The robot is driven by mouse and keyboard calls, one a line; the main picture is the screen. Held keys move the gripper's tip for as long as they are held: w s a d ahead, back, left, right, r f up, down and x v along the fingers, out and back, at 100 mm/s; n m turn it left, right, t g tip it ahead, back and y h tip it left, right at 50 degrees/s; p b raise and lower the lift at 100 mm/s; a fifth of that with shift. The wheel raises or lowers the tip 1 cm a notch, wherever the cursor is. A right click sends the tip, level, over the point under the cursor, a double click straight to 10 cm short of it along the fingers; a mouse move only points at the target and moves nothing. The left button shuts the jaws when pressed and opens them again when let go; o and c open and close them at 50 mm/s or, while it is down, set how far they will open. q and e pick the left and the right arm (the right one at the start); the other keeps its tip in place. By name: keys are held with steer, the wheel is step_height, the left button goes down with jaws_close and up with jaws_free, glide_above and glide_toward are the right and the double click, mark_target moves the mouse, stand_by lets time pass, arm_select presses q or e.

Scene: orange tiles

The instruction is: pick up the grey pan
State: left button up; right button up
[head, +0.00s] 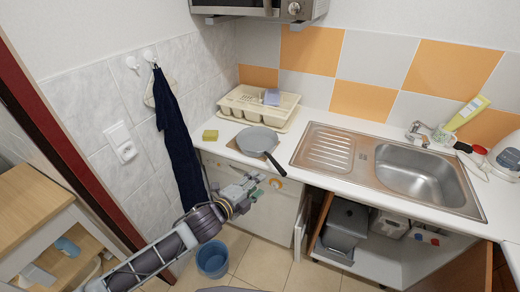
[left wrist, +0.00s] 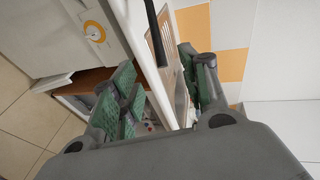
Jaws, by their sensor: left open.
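My left gripper (head: 252,184) is open and empty, just in front of the counter and left of the handle's end. In the left wrist view, the black handle (left wrist: 156,35) shows beyond the gap between the open green-padded fingers (left wrist: 163,85). The pan's body is not clearly seen there. My right gripper is not in view.
A cream dish rack (head: 245,103) stands behind the pan, and a yellow sponge (head: 210,135) lies to its left. The steel sink (head: 415,175) is to the right. Below are an open cupboard with a grey bin (head: 346,225) and a blue bucket (head: 212,259) on the floor.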

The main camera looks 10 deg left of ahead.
arm_select(q)
glide_toward(277, 169)
steer(key=shift+w+d, duration=0.85)
steer(key=shift+w, duration=0.95)
steer(key=shift+f+p, duration=0.3)
steer(key=shift+p, duration=0.15)
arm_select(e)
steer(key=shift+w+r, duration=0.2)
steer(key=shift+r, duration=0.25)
arm_select(q)
steer(key=shift+w, duration=0.1)
steer(key=shift+f+p+x, duration=0.2)
steer(key=shift+p+x, duration=0.2)
steer(key=shift+x, duration=2.05)
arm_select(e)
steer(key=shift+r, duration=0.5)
arm_select(q)
steer(key=shift+d+f, duration=0.1)
jaws_close()
